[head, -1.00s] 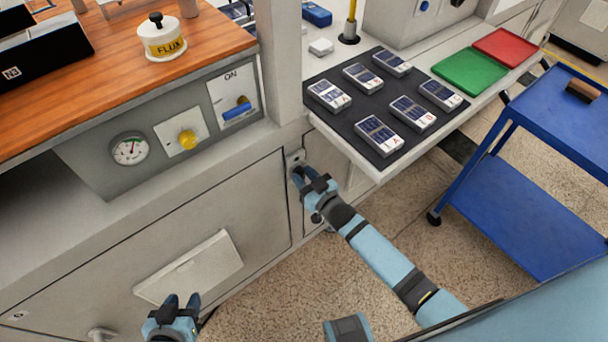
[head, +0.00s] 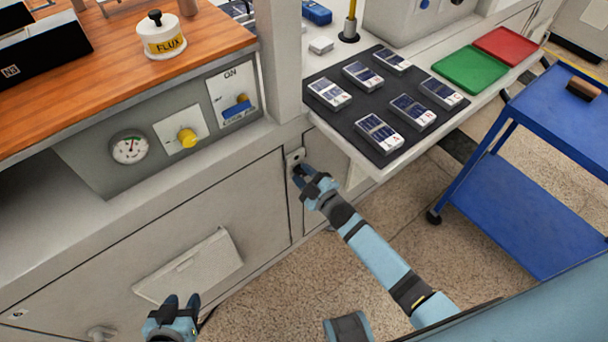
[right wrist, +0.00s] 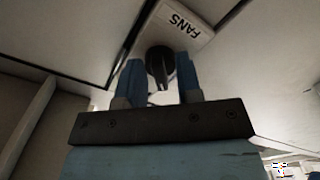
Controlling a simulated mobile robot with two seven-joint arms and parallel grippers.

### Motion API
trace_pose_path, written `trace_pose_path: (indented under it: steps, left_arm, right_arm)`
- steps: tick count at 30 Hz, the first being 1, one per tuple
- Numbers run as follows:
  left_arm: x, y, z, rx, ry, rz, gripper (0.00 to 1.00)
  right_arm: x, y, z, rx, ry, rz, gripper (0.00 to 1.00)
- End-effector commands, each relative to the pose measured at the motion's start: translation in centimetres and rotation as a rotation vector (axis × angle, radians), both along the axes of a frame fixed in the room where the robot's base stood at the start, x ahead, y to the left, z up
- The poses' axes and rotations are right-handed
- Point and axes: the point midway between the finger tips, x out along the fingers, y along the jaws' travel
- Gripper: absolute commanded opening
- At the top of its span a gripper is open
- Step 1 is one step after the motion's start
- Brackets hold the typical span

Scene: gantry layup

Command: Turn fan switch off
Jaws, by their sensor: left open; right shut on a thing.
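The fan switch is a black rotary knob (right wrist: 160,66) below a white plate marked FANS (right wrist: 182,24) in the right wrist view. In the head view the switch plate (head: 294,157) sits on the grey cabinet front below the bench corner, with the knob mostly hidden by my gripper. My right gripper (head: 302,173) is at the switch; its two blue fingers (right wrist: 160,78) lie on either side of the knob and are shut on it. My left gripper (head: 182,304) is open and empty, low in front of the cabinet, near a pale tilted panel (head: 190,266).
A control panel with a gauge (head: 129,148), a yellow knob (head: 187,138) and a blue-handled ON switch (head: 237,110) is above left. A black mat (head: 322,115) with several labelled devices lies on the right bench. A blue cart (head: 530,190) stands at the right.

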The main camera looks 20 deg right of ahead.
Motion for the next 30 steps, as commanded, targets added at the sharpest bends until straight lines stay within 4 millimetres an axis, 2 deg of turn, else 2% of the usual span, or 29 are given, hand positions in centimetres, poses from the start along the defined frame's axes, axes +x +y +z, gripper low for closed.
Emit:
trace_pose_path:
  steps: [19, 20, 30]
  left_arm:
    - [0.03, 0.17, 0.01, 0.004, -0.002, -0.003, 0.43]
    - [0.02, 0.22, 0.0, 0.004, -0.002, -0.003, 0.43]
    - [0.04, 0.29, 0.01, 0.007, -0.004, -0.004, 0.43]
  right_arm:
    - [-0.03, 0.0, -0.03, -0.046, -0.016, -0.001, 0.09]
    - [-0.03, 0.0, -0.03, -0.046, -0.015, 0.0, 0.37]
    - [-0.28, -0.09, -0.04, -0.046, -0.015, 0.0, 0.37]
